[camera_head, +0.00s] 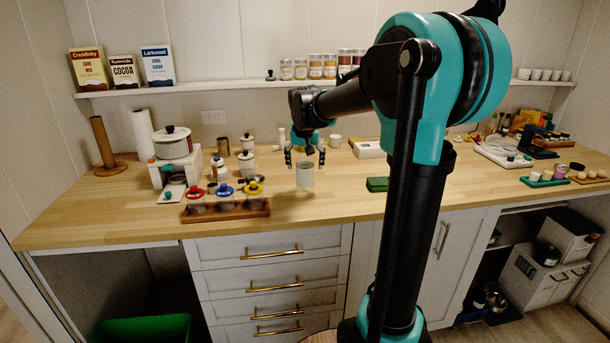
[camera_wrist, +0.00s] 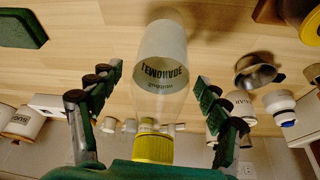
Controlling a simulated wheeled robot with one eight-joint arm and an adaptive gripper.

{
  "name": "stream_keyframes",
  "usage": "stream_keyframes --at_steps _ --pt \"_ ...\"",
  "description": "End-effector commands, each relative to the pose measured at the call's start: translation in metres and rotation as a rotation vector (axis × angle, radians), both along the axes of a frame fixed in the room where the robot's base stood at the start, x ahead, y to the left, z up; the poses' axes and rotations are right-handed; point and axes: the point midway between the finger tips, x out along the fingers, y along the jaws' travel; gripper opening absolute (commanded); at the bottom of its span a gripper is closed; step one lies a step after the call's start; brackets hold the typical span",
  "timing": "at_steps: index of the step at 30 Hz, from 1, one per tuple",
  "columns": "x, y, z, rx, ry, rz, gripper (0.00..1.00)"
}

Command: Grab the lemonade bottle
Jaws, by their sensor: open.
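The lemonade bottle (camera_head: 305,176) stands upright on the wooden counter in the head view, pale and translucent. In the wrist view the bottle (camera_wrist: 163,72) shows its LEMONADE label, with its yellow cap (camera_wrist: 153,148) closest to my gripper. My gripper (camera_head: 305,158) is open above the bottle, with a finger on each side of its upper part. In the wrist view my gripper (camera_wrist: 158,80) has a visible gap between each finger and the bottle. In the head view the cap is hidden behind my gripper.
A wooden rack of jars with red, blue and yellow lids (camera_head: 226,209) stands left of the bottle. A metal cup (camera_wrist: 255,72) and white canisters (camera_head: 246,164) are close by. A green block (camera_head: 377,184) lies to the right. The counter in front of the bottle is clear.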

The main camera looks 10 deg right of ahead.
Motion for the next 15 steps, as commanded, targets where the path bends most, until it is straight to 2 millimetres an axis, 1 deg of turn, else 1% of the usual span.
stream_keyframes --at_steps 3,9,15 --pt "0.0024 -0.0004 -0.0054 0.000 0.000 0.000 0.76" --pt "0.0023 -0.0003 -0.0056 0.000 0.000 0.000 0.76" --pt "0.0022 -0.0003 -0.0055 0.000 0.000 0.000 0.52"
